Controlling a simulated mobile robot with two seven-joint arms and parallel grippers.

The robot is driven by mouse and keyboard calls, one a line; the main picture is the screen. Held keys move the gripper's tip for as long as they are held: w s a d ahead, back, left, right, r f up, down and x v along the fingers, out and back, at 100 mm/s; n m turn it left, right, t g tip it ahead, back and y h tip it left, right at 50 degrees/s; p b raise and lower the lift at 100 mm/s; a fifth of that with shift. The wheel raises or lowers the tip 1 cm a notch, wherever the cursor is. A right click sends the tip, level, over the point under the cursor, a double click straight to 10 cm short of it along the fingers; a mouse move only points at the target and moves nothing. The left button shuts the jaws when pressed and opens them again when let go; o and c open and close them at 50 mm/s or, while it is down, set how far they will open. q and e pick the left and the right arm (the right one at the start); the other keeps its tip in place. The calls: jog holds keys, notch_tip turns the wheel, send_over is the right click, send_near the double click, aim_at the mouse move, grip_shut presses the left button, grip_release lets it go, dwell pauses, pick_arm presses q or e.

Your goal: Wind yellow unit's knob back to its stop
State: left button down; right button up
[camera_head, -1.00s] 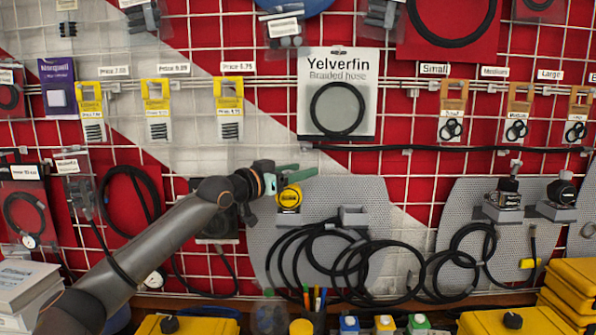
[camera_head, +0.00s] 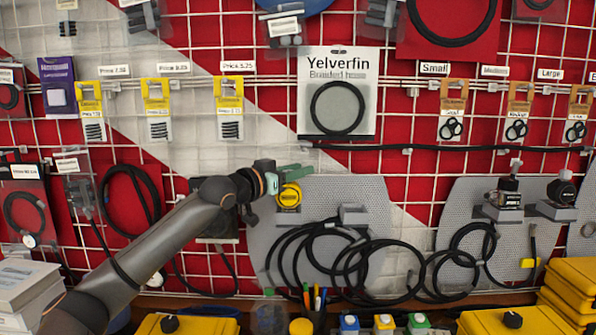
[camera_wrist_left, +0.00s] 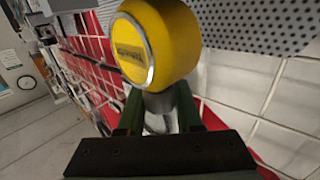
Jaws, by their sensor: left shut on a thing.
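The yellow unit (camera_head: 289,195) is a round yellow gauge-like body on a grey perforated panel, left of centre in the head view. In the left wrist view the yellow unit (camera_wrist_left: 165,45) fills the upper middle, with a silver rim around its yellow face. My left gripper (camera_head: 287,178) is at the unit's upper edge, its green fingers partly overlapping it. In the left wrist view my left gripper (camera_wrist_left: 158,112) is shut on the pale grey knob (camera_wrist_left: 160,102) beside the yellow body. The knob is partly hidden between the fingers. My right gripper is not in view.
Black hoses (camera_head: 330,260) hang in coils below the unit. A grey bracket (camera_head: 353,215) is close on its right. Two other units (camera_head: 505,198) (camera_head: 562,192) stand on a second panel further right. Yellow cases (camera_head: 505,320) lie along the bench below.

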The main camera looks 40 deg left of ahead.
pick_arm(q)
jog(key=shift+y, duration=0.3)
jog(key=c, duration=0.6)
grip_release()
jog(key=shift+a, duration=0.1)
jog(key=shift+o, duration=0.2)
jog(key=shift+s+f+b, duration=0.2)
jog(key=shift+s+b, duration=0.25)
jog(key=shift+s, duration=0.05)
jog(key=s+b, duration=1.1)
jog(key=b, duration=0.1)
jog(key=shift+s+r+b, duration=0.2)
jog(key=shift+s+b, duration=0.05)
jog(key=shift+b, duration=0.05)
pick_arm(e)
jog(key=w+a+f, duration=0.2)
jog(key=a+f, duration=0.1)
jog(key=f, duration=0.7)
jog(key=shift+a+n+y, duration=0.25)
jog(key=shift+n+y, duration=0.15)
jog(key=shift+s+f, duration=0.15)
